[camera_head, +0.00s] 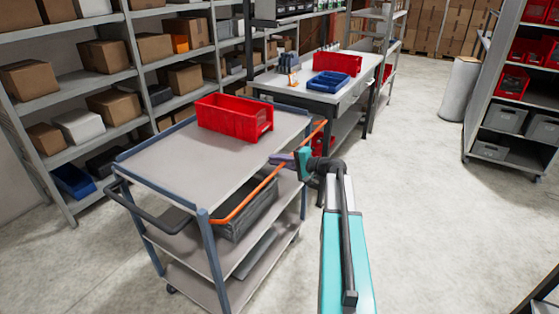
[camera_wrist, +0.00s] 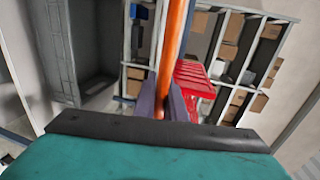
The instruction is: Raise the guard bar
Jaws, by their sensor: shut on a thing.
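The guard bar is an orange rod (camera_head: 247,198) along the right long side of the grey cart (camera_head: 175,165). It runs beside the top shelf, from the near corner post toward the far end. My gripper (camera_head: 282,159) is at the bar's middle from the right, with its fingers closed around it. In the wrist view the orange bar (camera_wrist: 174,45) passes between the two fingers (camera_wrist: 169,106). The fingers hide a short stretch of the bar.
A red bin (camera_head: 234,118) sits on the cart's top shelf, and a dark crate (camera_head: 247,212) is on the shelf below. A workbench (camera_head: 345,92) with a blue tray (camera_head: 331,85) stands behind. Shelving lines the left. The floor (camera_head: 420,210) to the right is clear.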

